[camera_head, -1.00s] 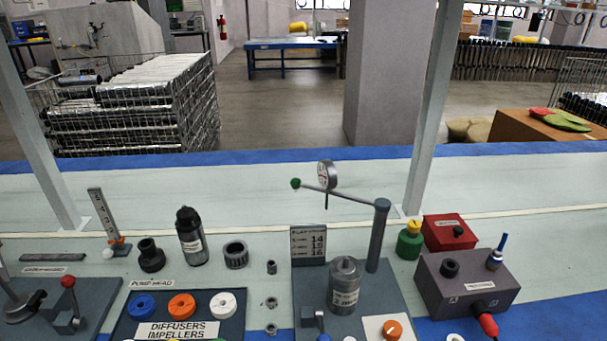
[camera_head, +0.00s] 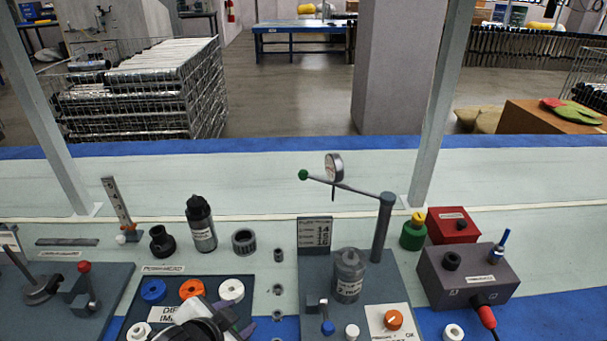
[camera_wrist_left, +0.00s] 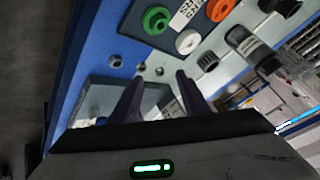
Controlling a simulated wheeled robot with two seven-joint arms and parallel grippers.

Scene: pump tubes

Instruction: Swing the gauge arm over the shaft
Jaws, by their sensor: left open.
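The gauge arm (camera_head: 355,187) is a thin grey bar on top of an upright post (camera_head: 382,230). It reaches left from the post to a green knob (camera_head: 303,175). A round dial gauge (camera_head: 334,166) sits on it with its probe pointing down. A grey labelled cylinder (camera_head: 348,277) stands on the base plate in front; I cannot pick out a separate shaft. The arm is up behind this cylinder, apart from it. My left gripper (camera_head: 240,317) is open and empty at the bottom, left of the base plate. Its fingers show in the left wrist view (camera_wrist_left: 160,78).
A tray (camera_head: 178,268) with coloured rings lies beside my left gripper. A black bottle (camera_head: 201,225) and a dark ring (camera_head: 244,241) stand behind it. A green canister (camera_head: 413,233), a red box (camera_head: 453,226) and a grey box (camera_head: 470,275) stand right of the post.

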